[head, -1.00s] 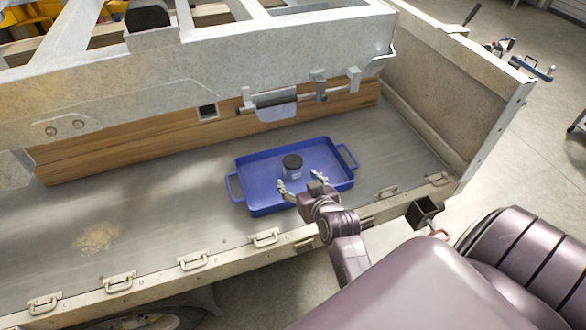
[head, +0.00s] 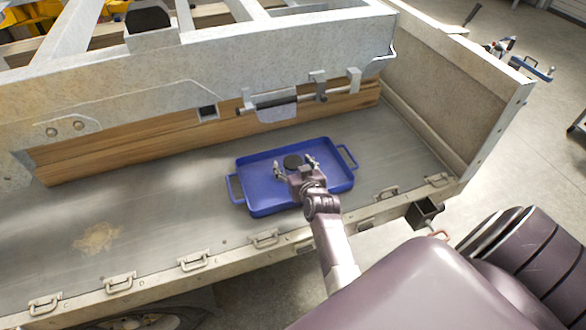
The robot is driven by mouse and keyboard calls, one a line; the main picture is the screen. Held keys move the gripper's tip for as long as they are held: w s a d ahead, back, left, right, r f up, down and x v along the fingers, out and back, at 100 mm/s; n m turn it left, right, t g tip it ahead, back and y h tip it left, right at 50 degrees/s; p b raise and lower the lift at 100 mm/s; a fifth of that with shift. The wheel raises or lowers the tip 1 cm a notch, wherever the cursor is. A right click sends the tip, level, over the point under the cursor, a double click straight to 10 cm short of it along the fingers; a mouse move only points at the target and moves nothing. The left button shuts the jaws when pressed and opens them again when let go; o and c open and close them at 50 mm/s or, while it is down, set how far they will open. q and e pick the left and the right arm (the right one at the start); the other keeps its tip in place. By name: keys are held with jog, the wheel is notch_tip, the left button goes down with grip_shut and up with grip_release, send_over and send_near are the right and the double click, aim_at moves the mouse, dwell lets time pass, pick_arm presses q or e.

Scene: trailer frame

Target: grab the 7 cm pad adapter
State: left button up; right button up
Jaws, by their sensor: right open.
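The pad adapter (head: 292,161) is a short dark cylinder standing in the blue tray (head: 258,200). Only its black top shows clearly, as my gripper hides its lower part. My right gripper (head: 294,168) reaches over the near side of the tray. Its fingers are open, one on the left and one on the right of the adapter. I cannot tell whether they touch it. My left gripper is not in view.
The tray lies on the grey trailer bed (head: 160,220). A wooden beam (head: 150,150) and a pale metal frame stand behind it. The near bed edge carries several metal tie-down loops (head: 193,261). The bed left of the tray is clear apart from a tan patch.

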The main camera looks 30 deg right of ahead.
jog(key=shift+c, duration=0.3)
jog(key=c, duration=1.5)
jog(key=shift+r, duration=0.15)
grip_shut()
